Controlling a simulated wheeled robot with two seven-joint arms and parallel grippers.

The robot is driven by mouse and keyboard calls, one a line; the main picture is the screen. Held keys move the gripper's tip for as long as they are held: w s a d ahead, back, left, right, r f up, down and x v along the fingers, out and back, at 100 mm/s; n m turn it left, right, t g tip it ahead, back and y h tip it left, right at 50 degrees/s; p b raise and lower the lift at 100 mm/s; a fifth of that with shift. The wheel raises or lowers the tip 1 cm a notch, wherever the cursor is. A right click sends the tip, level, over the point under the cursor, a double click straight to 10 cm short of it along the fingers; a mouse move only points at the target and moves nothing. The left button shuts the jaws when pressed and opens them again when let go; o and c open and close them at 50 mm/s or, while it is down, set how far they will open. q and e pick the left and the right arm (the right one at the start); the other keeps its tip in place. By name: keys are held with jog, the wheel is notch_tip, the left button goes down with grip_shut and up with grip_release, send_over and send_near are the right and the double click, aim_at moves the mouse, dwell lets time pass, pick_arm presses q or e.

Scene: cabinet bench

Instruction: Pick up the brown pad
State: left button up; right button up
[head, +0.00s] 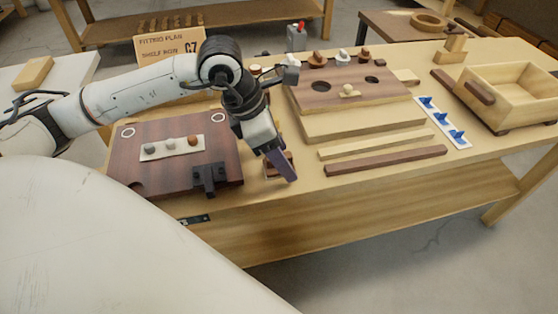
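A small brown piece (272,170), which looks like the brown pad, lies on the bench just right of the dark red-brown cabinet door. My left gripper (284,174) comes down over it with the fingers pointing toward the bench front. The gripper hides much of the piece, and I cannot tell whether the fingers touch it or are around it. The fingers overlap in this view, so their opening does not show. My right gripper is not in view.
The dark door (165,178) holds a pale strip with three knobs and a black hinge. Right of the gripper are a drilled brown board (320,95), loose strips (385,160), a white card with blue pieces (443,122) and an open wooden drawer (510,98). The bench's front edge is close.

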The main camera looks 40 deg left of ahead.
pick_arm(q)
jog(key=c, duration=1.1)
notch_tip(320, 180, up, 10)
jog(key=shift+p, duration=0.45)
jog(key=shift+c, duration=0.2)
jog(key=o, duration=0.4)
jog(key=c, duration=0.6)
jog(key=shift+s+f, duration=0.1)
